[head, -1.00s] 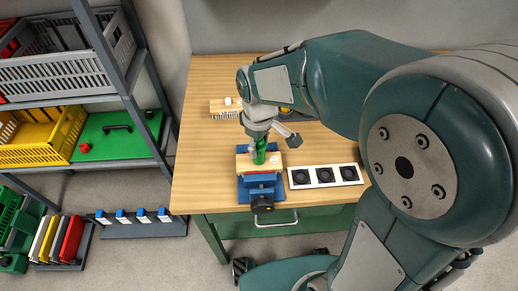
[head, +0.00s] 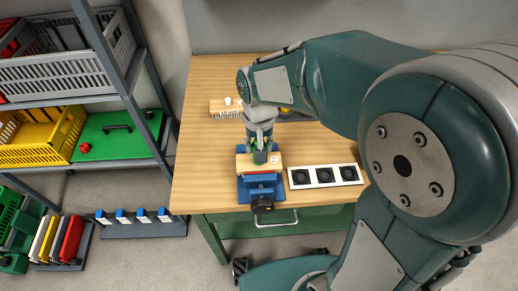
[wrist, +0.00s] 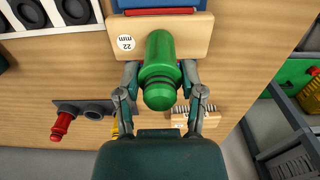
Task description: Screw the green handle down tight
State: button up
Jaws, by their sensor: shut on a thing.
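The green handle (wrist: 160,65) stands out of a wooden block (wrist: 195,35) marked "22 mm", with its rounded end toward the wrist camera. Its lower end at the block is partly hidden by its own body. In the head view the handle (head: 260,157) shows as a small green piece below my gripper (head: 260,147). My gripper's two fingers are shut on the handle, one on each side, as the wrist view (wrist: 160,80) shows. The wooden block (head: 243,162) is in a blue vise (head: 260,188) at the bench's front edge.
A white panel with three black round sockets (head: 325,176) lies right of the vise. A grey rack with a red-handled tool (wrist: 62,126) shows in the wrist view. Shelving (head: 140,120) stands left. The bench's left side (head: 195,170) is clear.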

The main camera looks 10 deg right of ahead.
jog(key=shift+s+f, duration=0.1)
jog(key=o, duration=0.9)
jog(key=n, duration=0.8)
jog(key=shift+n, duration=0.3)
jog(key=n, duration=0.4)
jog(key=shift+n, duration=0.3)
jog(key=n, duration=0.4)
